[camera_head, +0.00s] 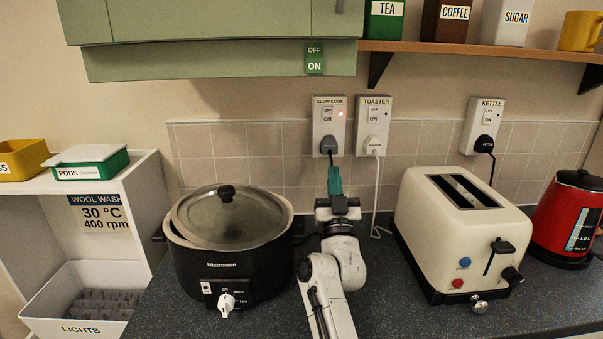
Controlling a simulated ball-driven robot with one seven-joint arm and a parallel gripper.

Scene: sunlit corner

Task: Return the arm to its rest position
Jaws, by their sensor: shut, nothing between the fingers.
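My gripper (335,172) has teal fingers, shut and empty. It points away from me toward the tiled wall, between the slow cooker (196,271) and the toaster (440,232). That socket shows a lit red light. My white arm reaches up from the bottom edge, over the counter (545,295).
Toaster (376,107) and kettle (484,115) sockets hold plugs. A white cord hangs beside my gripper. A red kettle (567,222) stands at right. A green cabinet (215,62) and a wooden shelf (470,47) overhang. A white shelf unit (130,195) is at left.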

